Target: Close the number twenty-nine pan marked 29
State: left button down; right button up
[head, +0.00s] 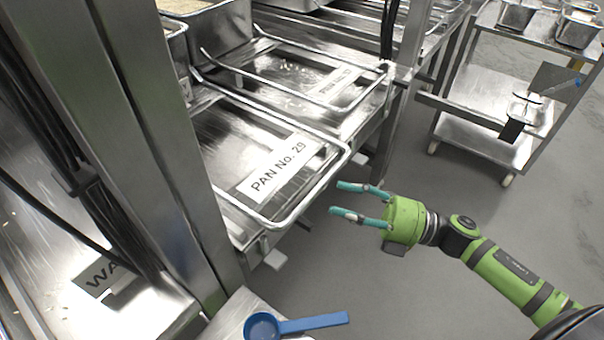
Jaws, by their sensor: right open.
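The number twenty-nine pan (211,137) is a shallow metal tray-like piece with a wire rim, labelled "PAN No. 29" (279,168). It sticks out from the metal rack toward the lower right. My right gripper (334,198) comes in from the right, green with two teal fingers. It is open and empty, with its fingertips pointing left. In the picture they lie just to the right of the pan's front rim, apart from it. My left gripper is not in view.
A second labelled pan (300,72) sticks out behind it. A metal post (160,150) stands at the left. A blue scoop (312,323) lies on a surface at the bottom. A metal cart (480,130) stands at the upper right. The grey floor between is clear.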

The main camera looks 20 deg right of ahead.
aim_at(315, 196)
jog(key=shift+a+r, duration=0.15)
jog(key=shift+p+x, duration=0.35)
jog(key=shift+x, duration=2.85)
jog(key=shift+s+r, duration=0.1)
grip_shut()
